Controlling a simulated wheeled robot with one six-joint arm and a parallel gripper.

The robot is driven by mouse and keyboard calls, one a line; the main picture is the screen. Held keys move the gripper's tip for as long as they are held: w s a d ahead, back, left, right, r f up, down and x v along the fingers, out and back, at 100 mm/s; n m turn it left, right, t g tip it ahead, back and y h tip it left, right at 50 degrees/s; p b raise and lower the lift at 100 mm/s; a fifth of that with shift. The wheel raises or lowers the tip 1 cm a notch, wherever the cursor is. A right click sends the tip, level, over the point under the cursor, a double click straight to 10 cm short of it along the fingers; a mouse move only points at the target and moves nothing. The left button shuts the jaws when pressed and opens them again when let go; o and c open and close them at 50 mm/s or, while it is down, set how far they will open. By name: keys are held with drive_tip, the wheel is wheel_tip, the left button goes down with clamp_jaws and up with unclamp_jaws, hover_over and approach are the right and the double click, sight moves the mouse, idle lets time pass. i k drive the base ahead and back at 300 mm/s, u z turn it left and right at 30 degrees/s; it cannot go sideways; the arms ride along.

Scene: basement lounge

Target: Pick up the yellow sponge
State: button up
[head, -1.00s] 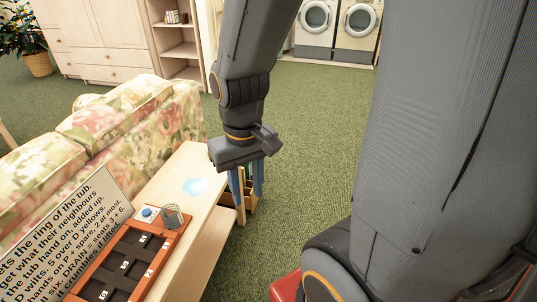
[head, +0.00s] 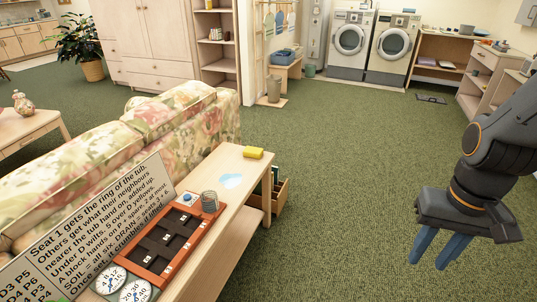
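The yellow sponge (head: 253,153) lies on the far end of the narrow wooden table behind the floral sofa, in the head view. My gripper (head: 434,251) is at the right of the view, over the green carpet, well apart from the sponge and the table. Its two blue fingers point down with a gap between them, and nothing shows between them. The whole sponge is in plain sight.

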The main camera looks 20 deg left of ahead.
sight(256, 153)
drive_tip(key=z, duration=0.05)
drive_tip(key=i, duration=1.1)
drive_tip(key=u, duration=0.65)
drive_tip(key=i, duration=0.9)
drive_tip(key=u, duration=1.2)
drive_tip(key=i, duration=0.35)
drive_tip(key=u, duration=0.3)
